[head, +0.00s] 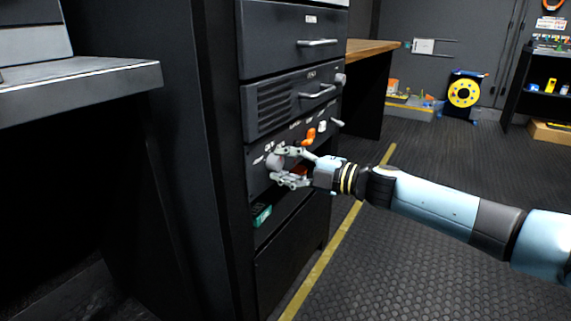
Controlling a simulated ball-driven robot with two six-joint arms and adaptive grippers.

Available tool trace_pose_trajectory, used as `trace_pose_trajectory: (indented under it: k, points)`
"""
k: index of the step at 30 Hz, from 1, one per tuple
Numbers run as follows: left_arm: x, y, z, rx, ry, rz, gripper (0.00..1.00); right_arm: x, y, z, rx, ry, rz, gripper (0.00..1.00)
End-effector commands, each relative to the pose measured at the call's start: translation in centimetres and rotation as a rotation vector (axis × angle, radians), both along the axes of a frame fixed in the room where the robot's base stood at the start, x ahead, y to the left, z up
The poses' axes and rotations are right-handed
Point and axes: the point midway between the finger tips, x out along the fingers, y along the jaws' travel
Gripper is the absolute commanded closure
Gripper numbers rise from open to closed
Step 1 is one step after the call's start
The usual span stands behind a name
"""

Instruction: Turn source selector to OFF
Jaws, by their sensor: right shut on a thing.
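The source selector, a round grey knob (273,161), sits on the dark lower panel (258,181) of the equipment rack. My right gripper (279,165) reaches in from the right and is shut on the knob, one finger above and one below. The fingers cover part of the knob, so I cannot tell which way it points. Small white labels sit above the knob, too small to read. My left gripper is not in view.
An orange switch handle (309,137) is close above and right of my gripper. Drawers with bar handles (317,42) are above. A green item (262,215) lies in the open slot below. A grey worktop (80,84) juts out at left. The floor at right is clear.

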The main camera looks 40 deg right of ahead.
Motion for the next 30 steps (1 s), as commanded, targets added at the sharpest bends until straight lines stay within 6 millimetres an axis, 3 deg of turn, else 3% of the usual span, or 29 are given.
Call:
trace_pose_trajectory:
  k: [18, 19, 24, 30]
  points:
    - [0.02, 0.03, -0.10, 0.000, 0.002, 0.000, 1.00, -0.12, 0.04, -0.21, -0.040, -0.013, 0.001, 0.96]
    - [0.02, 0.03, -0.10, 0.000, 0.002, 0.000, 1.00, -0.12, 0.04, -0.21, -0.040, -0.013, 0.001, 0.62]
    - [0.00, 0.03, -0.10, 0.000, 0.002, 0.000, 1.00, -0.09, 0.03, -0.16, -0.040, -0.014, 0.001, 0.40]
    - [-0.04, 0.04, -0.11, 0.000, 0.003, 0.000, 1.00, -0.04, 0.01, -0.08, -0.040, -0.015, 0.000, 0.40]
